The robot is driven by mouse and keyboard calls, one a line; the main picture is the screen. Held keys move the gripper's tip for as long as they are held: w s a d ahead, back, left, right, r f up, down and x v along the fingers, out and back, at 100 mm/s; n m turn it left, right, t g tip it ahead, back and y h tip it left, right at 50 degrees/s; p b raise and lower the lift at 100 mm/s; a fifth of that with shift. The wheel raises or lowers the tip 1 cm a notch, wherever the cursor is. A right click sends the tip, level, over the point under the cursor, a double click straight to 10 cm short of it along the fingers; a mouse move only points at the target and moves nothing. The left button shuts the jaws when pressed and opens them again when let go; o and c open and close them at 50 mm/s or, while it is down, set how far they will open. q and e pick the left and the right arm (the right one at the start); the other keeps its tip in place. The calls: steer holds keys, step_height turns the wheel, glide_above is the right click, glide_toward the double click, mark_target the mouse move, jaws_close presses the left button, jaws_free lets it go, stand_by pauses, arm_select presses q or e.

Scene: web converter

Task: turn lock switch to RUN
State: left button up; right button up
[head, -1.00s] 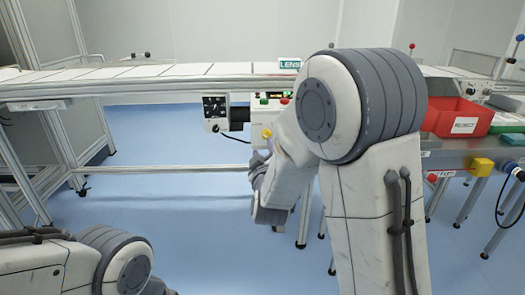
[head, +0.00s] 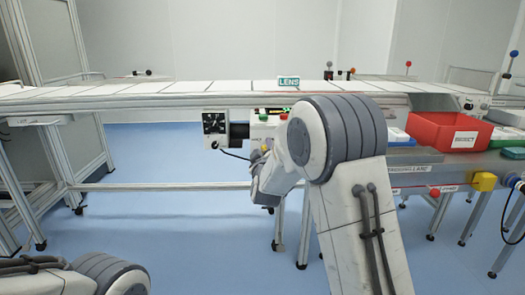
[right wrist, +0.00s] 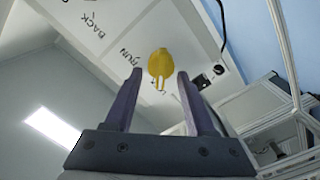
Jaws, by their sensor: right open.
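The lock switch is a yellow knob (right wrist: 160,64) on a white panel in the right wrist view. The words RUN and BACK are printed on the panel to its left; another label is partly hidden behind the knob. My right gripper (right wrist: 160,73) is open, its two dark fingers appearing on either side of the knob. I cannot tell whether they touch it. In the head view, the white control box (head: 257,132) under the conveyor is partly hidden by my right arm, and the right fingers are not clear there. Only part of my left arm shows at the lower left, without its gripper.
A dial unit (head: 215,123) with a hanging cable is left of the control box. The conveyor (head: 190,92) runs above, with a LENS sign (head: 289,81). A red bin (head: 447,133) stands at the right. Blue floor is open at the lower middle.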

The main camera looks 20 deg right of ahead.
jaws_close()
steer(key=shift+f, duration=0.15)
